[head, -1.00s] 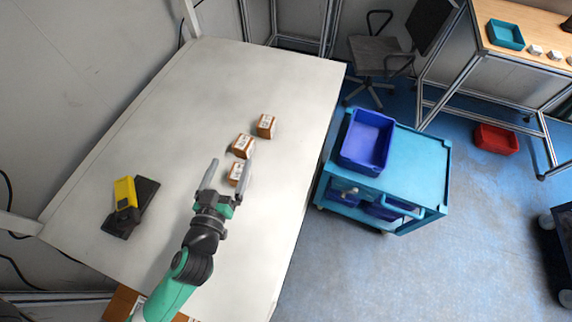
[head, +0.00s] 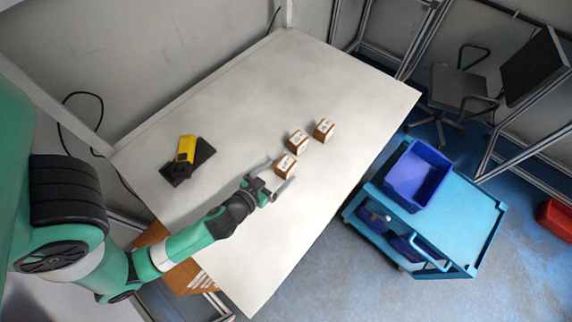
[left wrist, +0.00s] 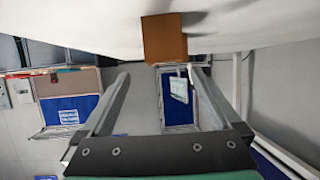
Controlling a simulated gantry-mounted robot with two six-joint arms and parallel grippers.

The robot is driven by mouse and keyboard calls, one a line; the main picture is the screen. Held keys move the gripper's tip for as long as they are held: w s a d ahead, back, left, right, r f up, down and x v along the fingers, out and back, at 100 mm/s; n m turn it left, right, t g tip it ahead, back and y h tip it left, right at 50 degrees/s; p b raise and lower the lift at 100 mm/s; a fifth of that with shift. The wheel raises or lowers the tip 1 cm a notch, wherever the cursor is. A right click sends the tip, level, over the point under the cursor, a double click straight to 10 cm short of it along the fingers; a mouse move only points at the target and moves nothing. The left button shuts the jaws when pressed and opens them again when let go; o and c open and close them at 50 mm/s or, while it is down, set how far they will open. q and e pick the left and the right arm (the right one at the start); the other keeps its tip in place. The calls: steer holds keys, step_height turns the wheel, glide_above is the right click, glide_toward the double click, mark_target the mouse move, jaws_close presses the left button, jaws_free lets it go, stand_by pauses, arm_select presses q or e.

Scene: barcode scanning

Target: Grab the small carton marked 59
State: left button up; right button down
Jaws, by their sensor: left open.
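Three small brown cartons with white labels stand on the white table: a near one (head: 285,165), a middle one (head: 297,141) and a far one (head: 324,130). The label marks are too small to read, so I cannot tell which is 59. My left gripper (head: 281,172) is open, its fingertips at the near carton, which shows just ahead of and between them. In the left wrist view, a brown carton (left wrist: 164,40) shows beyond the gap between the open fingers (left wrist: 160,73). I see no contact. My right gripper is not in view.
A yellow scanner (head: 186,149) lies on a black stand (head: 187,164) at the table's left. A blue cart (head: 465,221) with a blue bin (head: 417,176) stands past the table's right edge. An open brown box (head: 186,277) sits below the table's front edge.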

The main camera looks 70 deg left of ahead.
mark_target(284, 165)
arm_select(q)
steer(key=x, duration=0.6)
steer(key=shift+s+a+f+p, duration=0.15)
steer(key=shift+a+f+p, duration=0.2)
steer(key=shift+f, duration=0.1)
steer(key=shift+s, duration=0.1)
steer(key=c, duration=1.4)
jaws_close()
steer(key=shift+r, duration=0.1)
